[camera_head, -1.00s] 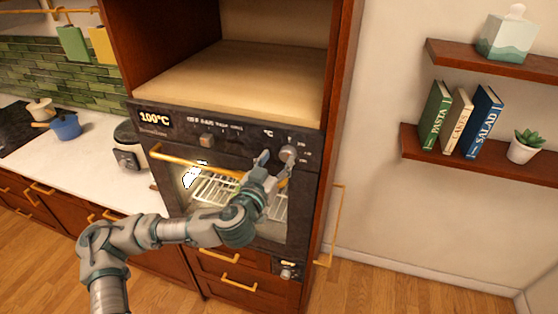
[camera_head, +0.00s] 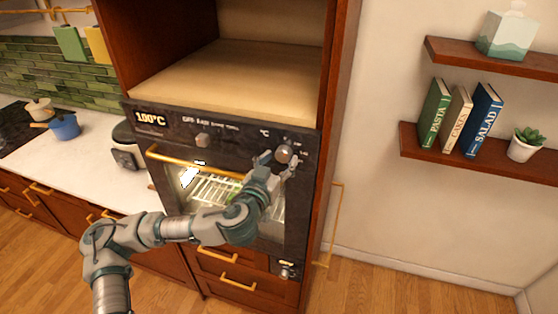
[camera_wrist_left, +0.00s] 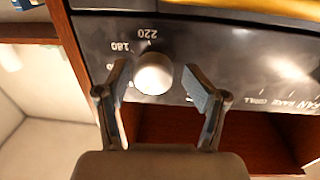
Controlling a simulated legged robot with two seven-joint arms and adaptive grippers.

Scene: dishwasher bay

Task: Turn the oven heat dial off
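The oven heat dial (camera_head: 284,154) is a round silver-grey knob at the right end of the dark oven panel (camera_head: 231,144), below a °C mark. The display (camera_head: 150,118) at the panel's left reads 100°C. My left gripper (camera_head: 278,162) is at the dial, its two fingers spread. In the left wrist view, which is upside down, the dial (camera_wrist_left: 154,73) sits between the open fingers (camera_wrist_left: 158,88) with a gap on each side. The numbers 180 and 220 show beside it. The dial's pointer is not clear. My right gripper is not in view.
A second knob (camera_head: 203,140) sits left on the panel. The yellow oven door handle (camera_head: 180,160) runs below it, partly behind my gripper. An open compartment (camera_head: 238,82) is above. A wall shelf (camera_head: 470,153) with books stands to the right.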

